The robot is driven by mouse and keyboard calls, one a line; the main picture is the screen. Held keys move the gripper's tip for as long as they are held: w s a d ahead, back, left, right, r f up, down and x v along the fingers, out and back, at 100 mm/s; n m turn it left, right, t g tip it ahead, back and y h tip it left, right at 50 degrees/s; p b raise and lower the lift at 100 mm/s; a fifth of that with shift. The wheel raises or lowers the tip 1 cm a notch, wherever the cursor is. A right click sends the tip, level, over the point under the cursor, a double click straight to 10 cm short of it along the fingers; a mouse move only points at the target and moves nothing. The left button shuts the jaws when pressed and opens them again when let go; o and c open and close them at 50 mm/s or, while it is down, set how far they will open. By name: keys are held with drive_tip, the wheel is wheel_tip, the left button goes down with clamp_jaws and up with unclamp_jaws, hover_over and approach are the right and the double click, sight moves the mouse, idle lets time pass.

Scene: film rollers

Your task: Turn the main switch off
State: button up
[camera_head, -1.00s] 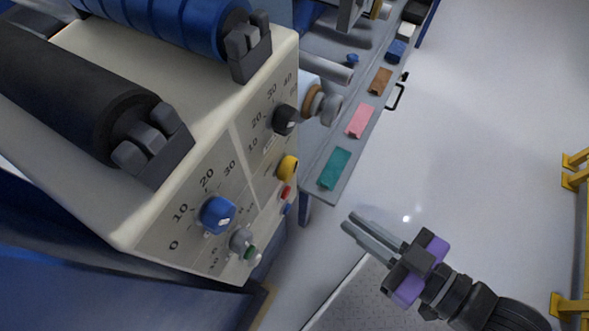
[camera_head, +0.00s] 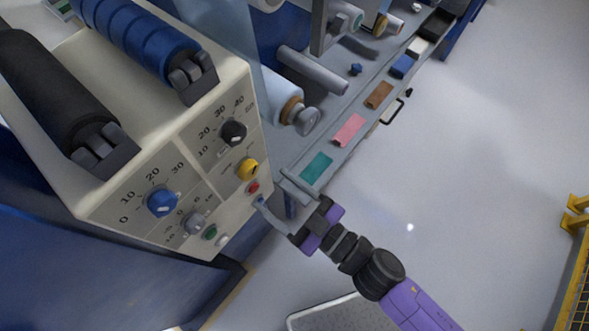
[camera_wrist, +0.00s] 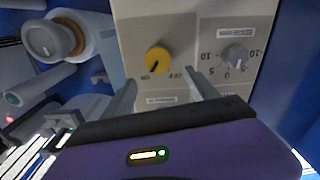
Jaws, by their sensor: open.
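The control panel (camera_head: 215,185) is cream coloured and carries a yellow knob (camera_head: 247,168). In the wrist view the yellow knob (camera_wrist: 158,60) sits between printed ON and OFF labels. Its dark mark points down-left, toward the ON side. My gripper (camera_head: 271,187) is open and empty, with its fingers toward the panel. In the wrist view the fingertips of my gripper (camera_wrist: 160,78) are spread on either side of the knob, a little below it and apart from it.
A red button (camera_head: 253,187) is just below the yellow knob. A black dial (camera_head: 233,133), blue dial (camera_head: 162,202) and grey dial (camera_head: 194,223) are on the same panel. A film roll (camera_head: 285,105) projects right of it. A bench (camera_head: 330,140) with coloured swatches stands behind.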

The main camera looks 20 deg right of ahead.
sight(253, 175)
drive_tip(key=shift+m, duration=0.5)
drive_tip(key=shift+f+p+x, duration=0.25)
drive_tip(key=shift+x, duration=0.85)
drive_tip(key=shift+f+p+x, duration=0.2)
drive_tip(key=shift+f+x, duration=0.1)
drive_tip(key=shift+x, duration=0.85)
drive_tip(key=shift+f+p+x, duration=0.25)
drive_tip(key=shift+x, duration=0.85)
drive_tip(key=shift+w+d, duration=0.1)
drive_tip(key=shift+d, duration=0.05)
drive_tip(key=c, duration=1.4)
drive_tip(key=shift+o, duration=0.2)
